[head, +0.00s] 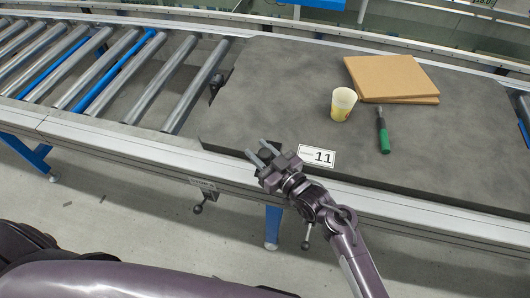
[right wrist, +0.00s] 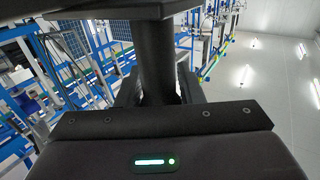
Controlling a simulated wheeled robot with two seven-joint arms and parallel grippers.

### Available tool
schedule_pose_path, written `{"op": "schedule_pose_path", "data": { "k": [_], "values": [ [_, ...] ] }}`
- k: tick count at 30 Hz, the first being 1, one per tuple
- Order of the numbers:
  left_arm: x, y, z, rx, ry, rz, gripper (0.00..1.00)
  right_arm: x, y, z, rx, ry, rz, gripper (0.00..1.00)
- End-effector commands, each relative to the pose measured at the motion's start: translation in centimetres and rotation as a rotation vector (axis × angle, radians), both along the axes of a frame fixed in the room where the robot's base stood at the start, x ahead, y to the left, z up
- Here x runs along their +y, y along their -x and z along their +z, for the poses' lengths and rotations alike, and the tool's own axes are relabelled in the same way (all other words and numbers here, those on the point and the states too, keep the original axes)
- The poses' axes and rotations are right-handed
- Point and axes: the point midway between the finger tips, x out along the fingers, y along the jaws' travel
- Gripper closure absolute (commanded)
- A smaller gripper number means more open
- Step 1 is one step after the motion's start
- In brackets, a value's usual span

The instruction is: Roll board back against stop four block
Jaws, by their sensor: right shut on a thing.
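The board (head: 290,90) is a large dark grey slab lying flat on the roller conveyor, with a white label "11" (head: 317,156) at its front edge. My right gripper (head: 259,153) is at the board's front edge, left of the label. It is shut on a dark handle, which seems to belong to the board. In the right wrist view a dark upright post (right wrist: 157,65) stands between the fingers. A small black block (head: 215,84) shows at the board's left edge; I cannot tell if it is a stop or if they touch. My left gripper is not in view.
On the board stand a paper cup (head: 342,105), a green-handled tool (head: 383,130) and stacked brown sheets (head: 392,78). Bare rollers (head: 152,82) lie left of the board. Black-knobbed levers (head: 198,207) hang below the front rail (head: 120,146).

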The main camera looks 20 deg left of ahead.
Motion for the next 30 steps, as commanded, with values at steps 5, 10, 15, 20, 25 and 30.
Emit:
{"op": "schedule_pose_path", "data": {
  "k": [5, 10, 15, 20, 25, 30],
  "values": [
    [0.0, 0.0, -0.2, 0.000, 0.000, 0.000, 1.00, 0.9, 0.1, 0.0, 0.000, -0.001, 0.003, 1.00],
    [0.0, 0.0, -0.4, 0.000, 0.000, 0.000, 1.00, 1.6, 0.1, 0.0, 0.000, -0.001, 0.004, 1.00],
    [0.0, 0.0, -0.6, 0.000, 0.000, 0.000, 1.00, 2.2, 0.1, 0.0, -0.001, -0.001, 0.003, 1.00],
    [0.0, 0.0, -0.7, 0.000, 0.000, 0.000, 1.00, 2.9, 0.1, 0.1, -0.001, -0.002, 0.003, 1.00],
    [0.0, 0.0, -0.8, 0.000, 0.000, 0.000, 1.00, 3.5, 0.1, 0.1, -0.001, -0.003, 0.004, 1.00],
    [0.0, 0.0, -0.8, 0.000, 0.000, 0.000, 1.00, 3.7, 0.2, 0.2, -0.001, -0.004, 0.006, 1.00]
  ]
}}
